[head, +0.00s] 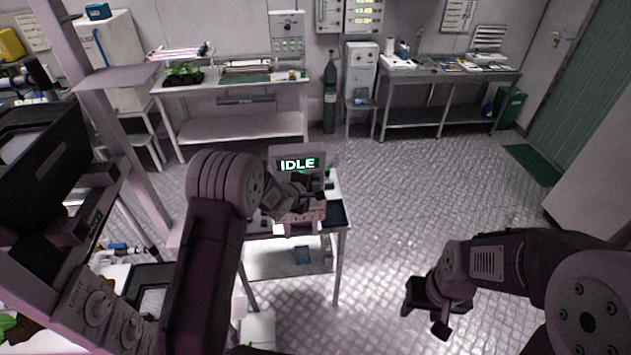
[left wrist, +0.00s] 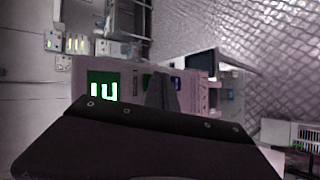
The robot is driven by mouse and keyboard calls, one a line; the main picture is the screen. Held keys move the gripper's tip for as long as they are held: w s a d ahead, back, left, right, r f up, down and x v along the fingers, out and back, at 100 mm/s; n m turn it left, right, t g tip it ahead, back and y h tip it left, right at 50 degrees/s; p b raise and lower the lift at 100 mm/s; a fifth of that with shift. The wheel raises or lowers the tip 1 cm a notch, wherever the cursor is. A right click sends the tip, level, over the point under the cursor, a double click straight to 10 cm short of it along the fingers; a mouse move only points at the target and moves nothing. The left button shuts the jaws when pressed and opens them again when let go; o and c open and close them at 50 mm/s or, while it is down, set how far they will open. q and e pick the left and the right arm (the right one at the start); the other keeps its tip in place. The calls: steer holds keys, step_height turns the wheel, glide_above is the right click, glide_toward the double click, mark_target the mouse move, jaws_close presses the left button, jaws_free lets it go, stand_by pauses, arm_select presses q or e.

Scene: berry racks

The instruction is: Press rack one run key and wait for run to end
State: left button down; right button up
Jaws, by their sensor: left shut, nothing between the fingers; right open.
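A grey control box (head: 284,153) stands on a small table in the middle of the head view. Its screen (head: 297,165) reads IDLE in green. My left gripper (head: 312,190) is shut and empty, in front of the box below the screen. Its fingers (left wrist: 160,92) overlap the box face; I cannot tell whether they touch a key. My right gripper (head: 424,314) is open and empty above the floor at right.
A dark rack unit with knobs (head: 98,306) stands close at left beside an upright post (head: 130,160). Benches (head: 238,130) and (head: 420,75) line the back wall. The floor at centre right is clear (head: 420,190).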

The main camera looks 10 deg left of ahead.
arm_select(q)
steer(key=shift+w+a+p, duration=0.1)
steer(key=shift+w+p, duration=0.2)
stand_by(0.6)
steer(key=shift+s+d, duration=0.25)
steer(key=shift+s, duration=0.6)
steer(key=s+b, duration=0.1)
steer(key=s, duration=0.1)
steer(key=s+d, duration=0.1)
steer(key=s, duration=0.1)
steer(key=shift+s+d+b, duration=0.2)
steer(key=shift+s+b, duration=0.2)
